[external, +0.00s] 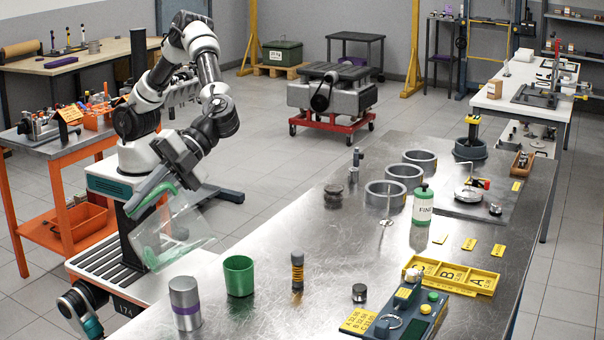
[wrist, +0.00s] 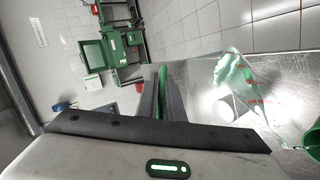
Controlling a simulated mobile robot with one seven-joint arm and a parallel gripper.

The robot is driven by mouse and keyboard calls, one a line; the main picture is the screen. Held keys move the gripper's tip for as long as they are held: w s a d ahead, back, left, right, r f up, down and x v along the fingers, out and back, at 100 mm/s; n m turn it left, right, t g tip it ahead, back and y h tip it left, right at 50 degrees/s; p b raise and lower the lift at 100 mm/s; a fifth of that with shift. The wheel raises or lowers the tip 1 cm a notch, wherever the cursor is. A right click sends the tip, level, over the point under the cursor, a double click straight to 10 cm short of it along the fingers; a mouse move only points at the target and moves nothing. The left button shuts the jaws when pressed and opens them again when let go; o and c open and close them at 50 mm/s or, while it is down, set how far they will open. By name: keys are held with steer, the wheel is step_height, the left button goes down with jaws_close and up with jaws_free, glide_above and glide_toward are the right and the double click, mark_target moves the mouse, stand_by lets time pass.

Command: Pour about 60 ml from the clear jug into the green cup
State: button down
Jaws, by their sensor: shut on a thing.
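The clear jug (external: 188,222) is see-through with green parts. My gripper (external: 155,192) is shut on its green handle and holds it tilted at the table's left edge. In the wrist view the handle shows between the fingers of my gripper (wrist: 162,90), with the clear jug body (wrist: 212,72) to their right. The green cup (external: 239,278) stands upright on the metal table, to the right of and lower than the jug in the external view, apart from it. Part of the cup (wrist: 314,150) shows at the wrist view's right edge. The liquid level cannot be told.
Several metal rings (external: 385,196), a white-green bottle (external: 422,205) and a yellow tray (external: 450,277) lie farther right.

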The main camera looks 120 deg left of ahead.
steer(key=shift+w+a+f, duration=0.15)
steer(key=shift+f, duration=0.4)
steer(key=shift+d+y, duration=0.25)
steer(key=shift+y, duration=0.05)
steer(key=shift+a, duration=0.1)
steer(key=shift+s, duration=0.2)
stand_by(0.8)
